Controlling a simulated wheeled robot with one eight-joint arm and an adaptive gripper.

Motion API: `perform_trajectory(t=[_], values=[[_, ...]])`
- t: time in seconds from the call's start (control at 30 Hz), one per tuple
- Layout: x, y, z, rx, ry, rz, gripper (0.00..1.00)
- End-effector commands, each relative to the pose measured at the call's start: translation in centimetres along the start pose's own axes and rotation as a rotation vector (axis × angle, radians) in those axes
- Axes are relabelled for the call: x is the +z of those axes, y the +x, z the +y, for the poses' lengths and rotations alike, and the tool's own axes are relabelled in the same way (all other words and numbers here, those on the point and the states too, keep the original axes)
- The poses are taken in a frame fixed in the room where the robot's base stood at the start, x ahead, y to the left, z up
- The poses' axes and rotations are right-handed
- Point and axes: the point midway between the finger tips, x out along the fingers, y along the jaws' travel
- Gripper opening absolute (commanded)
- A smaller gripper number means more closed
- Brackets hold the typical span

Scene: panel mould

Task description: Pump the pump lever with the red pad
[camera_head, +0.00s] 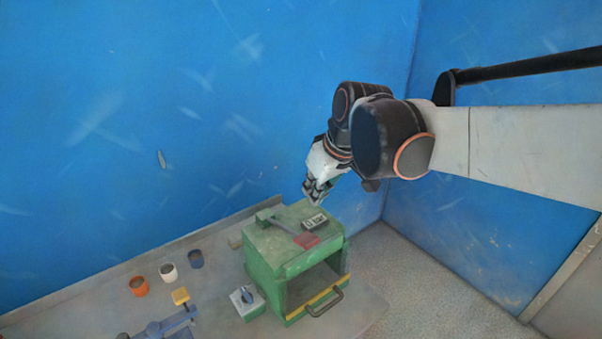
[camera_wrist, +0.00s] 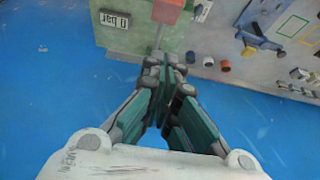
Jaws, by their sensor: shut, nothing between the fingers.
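The pump lever (camera_head: 282,227) is a grey bar on top of a green box (camera_head: 262,262), with a red pad (camera_head: 306,241) at its end toward the front right. The red pad also shows at the top edge of the wrist view (camera_wrist: 167,10), just beyond the fingertips. My gripper (camera_head: 311,199) is above the back of the box, with its fingers pointing down. In the wrist view my gripper (camera_wrist: 168,65) is shut and empty, its tips close together. I cannot tell whether the tips touch the lever. A small gauge (camera_head: 315,222) marked "bar" lies on the box top beside the lever.
The box has an open front with a yellow edge and a dark handle (camera_head: 324,303). Left on the table stand an orange cup (camera_head: 138,286), a white cup (camera_head: 168,272), a blue cup (camera_head: 196,259), a switch box (camera_head: 247,302) and a blue clamp (camera_head: 165,326). A blue wall is behind.

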Motion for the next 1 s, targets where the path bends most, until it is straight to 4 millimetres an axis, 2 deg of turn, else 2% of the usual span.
perform_trajectory(t=[0.2, 0.33, 0.83, 1.0], values=[[0.0, 0.2, 0.0, 0.001, 0.0, 0.0, 0.0], [0.0, 1.3, 0.0, 0.001, 0.0, 0.0, 0.0], [0.0, 10.2, 0.1, 0.001, 0.0, 0.001, 0.0], [1.7, 11.8, 0.1, 0.001, 0.001, 0.001, 0.0]])
